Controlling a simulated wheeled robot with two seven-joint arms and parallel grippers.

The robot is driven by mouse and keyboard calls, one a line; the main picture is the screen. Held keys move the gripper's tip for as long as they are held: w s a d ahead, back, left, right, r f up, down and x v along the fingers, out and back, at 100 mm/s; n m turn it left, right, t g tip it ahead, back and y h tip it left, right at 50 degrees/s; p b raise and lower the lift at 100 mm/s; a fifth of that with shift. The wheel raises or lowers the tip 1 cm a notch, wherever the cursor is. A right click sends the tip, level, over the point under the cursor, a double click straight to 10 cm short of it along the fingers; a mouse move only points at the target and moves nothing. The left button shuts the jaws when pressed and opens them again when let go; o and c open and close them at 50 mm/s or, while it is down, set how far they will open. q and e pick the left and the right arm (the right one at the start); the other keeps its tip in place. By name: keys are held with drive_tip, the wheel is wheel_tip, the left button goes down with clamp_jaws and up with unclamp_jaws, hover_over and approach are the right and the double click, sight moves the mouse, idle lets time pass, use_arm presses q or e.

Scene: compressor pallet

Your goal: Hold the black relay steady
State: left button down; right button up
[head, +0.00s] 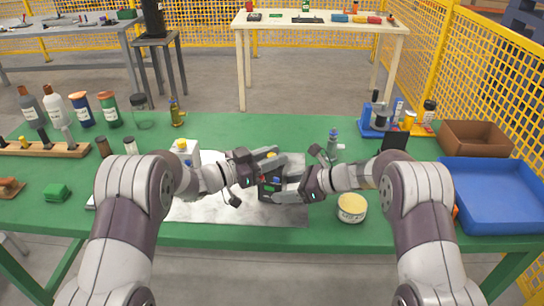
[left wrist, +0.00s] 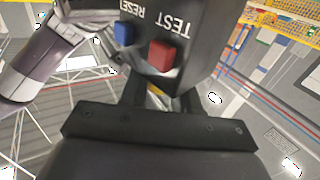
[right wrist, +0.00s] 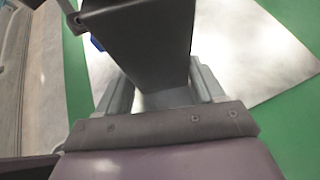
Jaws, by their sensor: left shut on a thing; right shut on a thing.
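The black relay (head: 268,187) is held above the pale sheet in the middle of the green table, between my two grippers. In the left wrist view the relay (left wrist: 175,25) shows a blue RESET button (left wrist: 123,33) and a red TEST button (left wrist: 162,55), with lettering upside down. My left gripper (head: 262,165) is shut on the relay from the left. In the right wrist view the relay's dark, plain side (right wrist: 140,40) stands between the fingers of my right gripper (right wrist: 160,95), which is shut on it from the right. The relay's underside is hidden.
A pale sheet (head: 240,213) lies below the grippers. A round tin (head: 351,208) stands right of it. A blue tray (head: 495,195) and a brown bin (head: 475,138) are at the right. Bottles (head: 58,110) and a wooden rack (head: 50,150) are at the left.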

use_arm(q)
drive_tip(key=shift+r, duration=0.15)
drive_tip(key=c, duration=0.9)
unclamp_jaws()
drive_tip(key=shift+c, duration=0.2)
drive_tip(key=v, duration=1.2)
use_arm(e)
drive_tip(key=o, duration=1.1)
